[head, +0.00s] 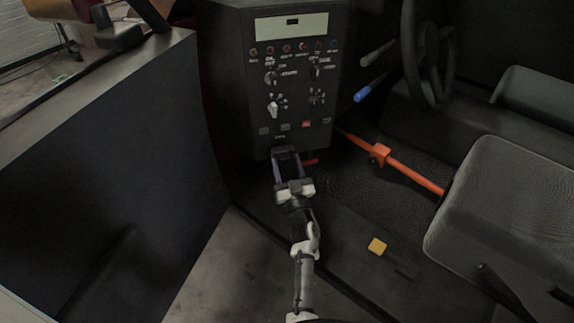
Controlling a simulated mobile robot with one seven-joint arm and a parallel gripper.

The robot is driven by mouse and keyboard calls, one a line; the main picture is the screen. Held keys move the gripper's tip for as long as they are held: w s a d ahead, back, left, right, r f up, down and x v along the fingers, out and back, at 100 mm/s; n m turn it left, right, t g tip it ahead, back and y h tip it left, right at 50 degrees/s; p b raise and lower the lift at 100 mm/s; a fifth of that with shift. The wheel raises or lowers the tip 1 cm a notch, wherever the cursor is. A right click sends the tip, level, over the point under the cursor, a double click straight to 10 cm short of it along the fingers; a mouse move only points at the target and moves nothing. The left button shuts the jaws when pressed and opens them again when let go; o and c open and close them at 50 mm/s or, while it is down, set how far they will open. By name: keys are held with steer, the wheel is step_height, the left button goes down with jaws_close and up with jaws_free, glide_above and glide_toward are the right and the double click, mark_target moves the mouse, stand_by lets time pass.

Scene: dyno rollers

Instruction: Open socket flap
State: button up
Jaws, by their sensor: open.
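The black control panel (292,100) stands upright at the back middle, with a display, knobs and several small switches. A small dark piece (284,150) at the panel's lower edge looks like the socket flap, but it is too dark to tell its outline or whether it is raised. My gripper (286,163) is open just below the panel. Its two fingers point up toward that dark piece, one on each side of it. I cannot tell whether they touch it. Nothing shows between the fingers lower down.
A red part (309,162) sits just right of my gripper. An orange bar (412,172) slants down right from the panel. A seat (510,205) and a steering wheel (426,50) stand at the right. A dark side wall (110,150) fills the left.

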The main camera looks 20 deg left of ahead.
steer(key=s+d+p, duration=0.5)
steer(key=s+d, duration=0.2)
steer(key=s, duration=0.3)
steer(key=shift+s+d+f+p, duration=0.2)
steer(key=shift+s+d+p, duration=0.05)
steer(key=shift+s+p, duration=0.15)
steer(key=shift+w, duration=0.1)
